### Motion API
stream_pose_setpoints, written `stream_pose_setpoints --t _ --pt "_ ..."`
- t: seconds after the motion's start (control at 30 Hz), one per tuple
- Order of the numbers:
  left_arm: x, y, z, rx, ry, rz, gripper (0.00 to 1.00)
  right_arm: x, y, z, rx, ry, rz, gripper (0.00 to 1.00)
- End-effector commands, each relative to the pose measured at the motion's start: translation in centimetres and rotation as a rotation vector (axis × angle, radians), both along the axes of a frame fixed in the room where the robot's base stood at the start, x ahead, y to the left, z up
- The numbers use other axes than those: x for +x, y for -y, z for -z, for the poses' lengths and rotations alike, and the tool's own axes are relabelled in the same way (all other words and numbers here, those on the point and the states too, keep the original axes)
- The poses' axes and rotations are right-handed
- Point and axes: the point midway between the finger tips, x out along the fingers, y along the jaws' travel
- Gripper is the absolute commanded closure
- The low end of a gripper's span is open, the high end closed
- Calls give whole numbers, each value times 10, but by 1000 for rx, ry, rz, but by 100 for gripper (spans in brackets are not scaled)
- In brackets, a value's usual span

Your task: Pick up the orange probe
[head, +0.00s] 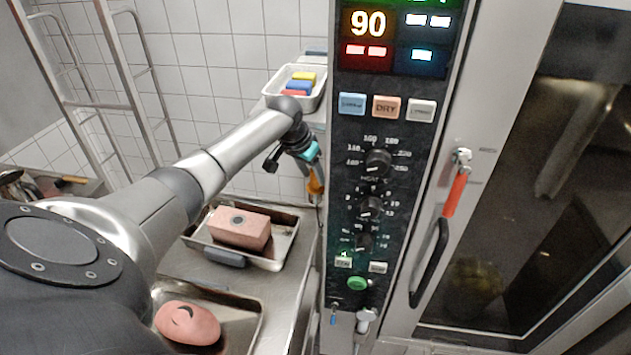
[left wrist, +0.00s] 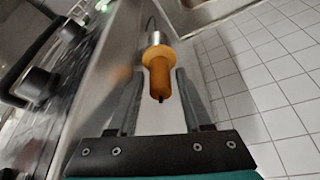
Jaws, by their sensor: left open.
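The orange probe (left wrist: 158,76) has an orange handle with a metal collar above it and a thin dark cord. In the left wrist view it stands between the two fingers of my left gripper, with a gap visible on each side. In the head view a small part of the orange probe (head: 316,186) shows at the left edge of the oven's control panel. My left gripper (head: 311,176) is open around the handle there, and partly hides it. My right gripper is in neither view.
The control panel (head: 349,228) with knobs stands close on the right. A red handle (head: 455,194) hangs on the oven front. A white tray (head: 273,89) of coloured blocks is behind my arm.

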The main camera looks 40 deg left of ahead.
Motion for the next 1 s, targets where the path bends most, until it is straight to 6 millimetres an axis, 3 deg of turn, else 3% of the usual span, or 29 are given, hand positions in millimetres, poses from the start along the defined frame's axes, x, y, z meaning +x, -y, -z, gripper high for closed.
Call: stream_pose_setpoints --t 0.47,0.9,1.0 --pt "5 0 11 1 0 1 51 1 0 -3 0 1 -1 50" --pt "5 0 11 1 0 1 100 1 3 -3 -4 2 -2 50" --pt "5 0 11 1 -1 1 100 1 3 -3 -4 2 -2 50"
